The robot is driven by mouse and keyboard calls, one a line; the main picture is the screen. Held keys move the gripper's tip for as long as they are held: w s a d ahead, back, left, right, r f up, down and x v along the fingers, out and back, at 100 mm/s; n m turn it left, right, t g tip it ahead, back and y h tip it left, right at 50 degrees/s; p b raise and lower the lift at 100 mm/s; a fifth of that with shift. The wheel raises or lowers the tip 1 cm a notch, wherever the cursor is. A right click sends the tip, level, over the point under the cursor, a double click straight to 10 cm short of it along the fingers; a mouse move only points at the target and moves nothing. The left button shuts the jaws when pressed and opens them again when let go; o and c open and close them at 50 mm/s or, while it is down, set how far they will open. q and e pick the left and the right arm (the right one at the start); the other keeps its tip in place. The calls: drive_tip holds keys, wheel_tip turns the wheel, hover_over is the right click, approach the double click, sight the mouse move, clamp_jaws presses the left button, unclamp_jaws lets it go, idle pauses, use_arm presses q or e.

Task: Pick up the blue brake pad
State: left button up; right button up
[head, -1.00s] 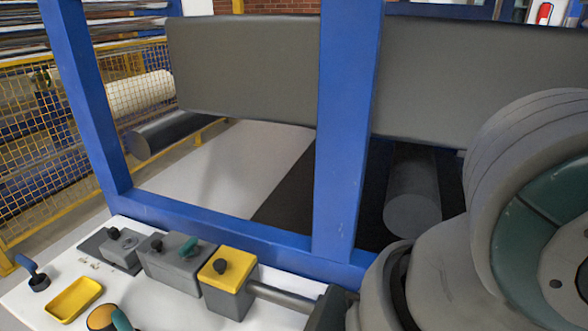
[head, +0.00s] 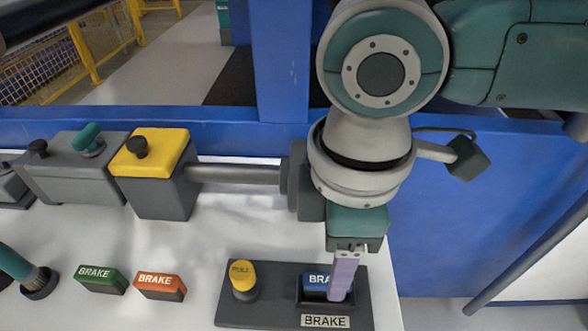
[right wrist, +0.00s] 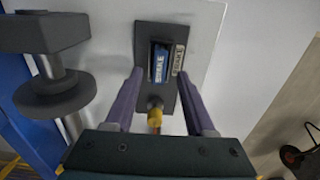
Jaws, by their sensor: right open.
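The blue brake pad (head: 313,281) sits in a recess of a dark grey plate (head: 270,316) on the white table, with a "BRAKE" label in front of it. My right gripper (head: 338,292) hangs above the pad, pointing down, and its lilac finger hides the pad's right part in the head view. In the right wrist view the blue pad (right wrist: 160,62) lies between the two open fingertips (right wrist: 158,76), with nothing held. Whether the fingers are level with the pad or above it, I cannot tell. My left gripper is not in view.
A yellow round knob (head: 243,276) stands on the plate left of the pad. A green brake pad (head: 101,279) and an orange one (head: 160,285) lie further left. A yellow-topped control box (head: 153,170) and blue frame beam (head: 220,131) stand behind.

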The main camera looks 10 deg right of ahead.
sight(326, 287)
drive_tip(key=f, duration=0.2)
drive_tip(key=f+b, duration=0.1)
drive_tip(key=f, duration=0.1)
drive_tip(key=shift+w+a+f, duration=0.15)
drive_tip(key=shift+w+f, duration=0.05)
drive_tip(key=shift+f, duration=0.2)
clamp_jaws()
